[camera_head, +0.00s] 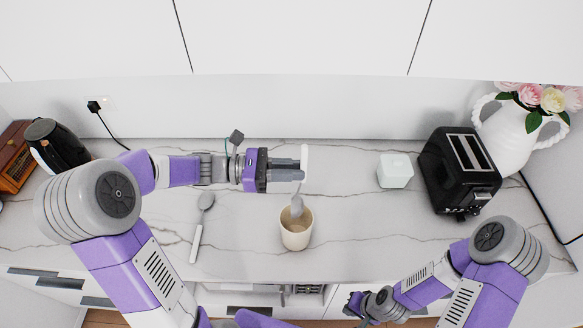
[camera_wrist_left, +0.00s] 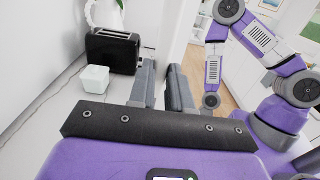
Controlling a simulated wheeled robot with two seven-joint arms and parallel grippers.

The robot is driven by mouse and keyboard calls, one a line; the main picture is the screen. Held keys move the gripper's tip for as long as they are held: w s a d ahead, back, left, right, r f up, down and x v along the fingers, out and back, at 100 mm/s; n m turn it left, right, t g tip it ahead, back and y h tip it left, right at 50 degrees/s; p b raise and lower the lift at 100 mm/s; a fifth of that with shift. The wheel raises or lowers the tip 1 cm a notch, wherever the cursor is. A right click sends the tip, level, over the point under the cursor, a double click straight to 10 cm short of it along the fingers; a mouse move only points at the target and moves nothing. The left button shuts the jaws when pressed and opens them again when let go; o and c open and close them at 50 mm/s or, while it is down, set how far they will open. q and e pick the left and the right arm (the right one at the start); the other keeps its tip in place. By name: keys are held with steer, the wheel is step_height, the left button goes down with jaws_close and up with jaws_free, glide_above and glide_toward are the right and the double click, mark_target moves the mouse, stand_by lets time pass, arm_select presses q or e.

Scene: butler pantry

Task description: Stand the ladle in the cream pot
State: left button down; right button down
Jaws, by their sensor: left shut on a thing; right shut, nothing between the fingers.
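The cream pot (camera_head: 295,239) stands upright near the front of the counter. My left gripper (camera_head: 303,170) is above and behind the pot, shut on the ladle (camera_head: 304,156) by its pale handle. The ladle hangs roughly upright with its grey head down at the pot's mouth; I cannot tell how far inside it reaches. In the left wrist view the left fingers (camera_wrist_left: 163,88) show, but the ladle is not clear there. My right gripper (camera_head: 354,304) is shut and empty, low at the counter's front edge.
A spoon-like utensil (camera_head: 197,235) with a grey head lies left of the pot. A white box (camera_head: 395,171), a black toaster (camera_head: 452,183) and a white flower vase (camera_head: 507,137) stand to the right. A black appliance (camera_head: 57,148) is at far left. The counter right of the pot is clear.

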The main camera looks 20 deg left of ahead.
mark_target(292, 196)
arm_select(q)
steer(key=shift+f+b, duration=3.15)
steer(key=shift+f, duration=2.1)
steer(key=c, duration=1)
jaws_free()
steer(key=v, duration=0.7)
steer(key=shift+a+r, duration=0.1)
steer(key=shift+a, duration=0.2)
